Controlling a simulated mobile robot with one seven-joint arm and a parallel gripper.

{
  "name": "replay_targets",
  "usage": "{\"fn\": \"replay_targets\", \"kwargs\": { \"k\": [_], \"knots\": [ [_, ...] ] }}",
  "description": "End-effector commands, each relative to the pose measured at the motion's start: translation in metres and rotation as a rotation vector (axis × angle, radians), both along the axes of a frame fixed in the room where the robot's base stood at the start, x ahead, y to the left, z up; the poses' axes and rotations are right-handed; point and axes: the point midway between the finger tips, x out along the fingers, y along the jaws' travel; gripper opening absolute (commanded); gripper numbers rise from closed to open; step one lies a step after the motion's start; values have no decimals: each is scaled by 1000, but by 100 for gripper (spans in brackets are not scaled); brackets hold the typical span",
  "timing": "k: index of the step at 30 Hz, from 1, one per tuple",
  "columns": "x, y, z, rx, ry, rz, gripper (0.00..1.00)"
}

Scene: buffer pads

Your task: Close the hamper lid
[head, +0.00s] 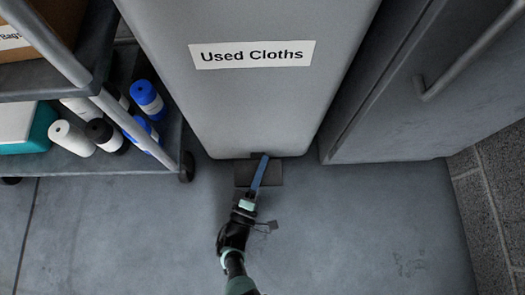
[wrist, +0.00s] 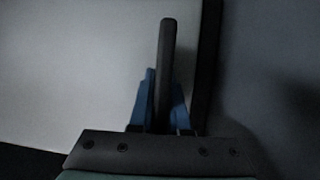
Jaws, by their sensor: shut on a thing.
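The hamper (head: 250,105) is a tall grey bin with a "Used Cloths" label on its front. Its top and lid are out of view. A dark flat pedal (head: 275,175) sticks out at the foot of the hamper, close to the floor. My gripper (head: 263,160) reaches down to the hamper's foot, its blue fingers over the pedal. In the wrist view, the blue fingers (wrist: 163,95) are shut on a thin dark edge (wrist: 166,45), which looks like the pedal. The hamper's pale front (wrist: 75,70) fills the left of that view.
A grey cart (head: 95,165) with bottles (head: 148,98), rolls and a teal box stands close on the left. A grey cabinet (head: 400,110) with a bar handle (head: 460,65) stands close on the right. The floor (head: 350,220) in front is clear.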

Motion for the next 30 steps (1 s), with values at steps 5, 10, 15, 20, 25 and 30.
{"fn": "replay_targets", "kwargs": {
  "k": [5, 10, 15, 20, 25, 30],
  "knots": [
    [0, -1, -2, 2, 7, -1, 26],
    [-1, -1, -1, 1, 4, 0, 45],
    [0, 0, -1, 1, 2, 0, 45],
    [0, 0, 6, 0, 0, 1, 45],
    [0, 0, 28, 0, -1, 1, 45],
    [0, -1, 57, 0, -6, -2, 47]
  ]
}}
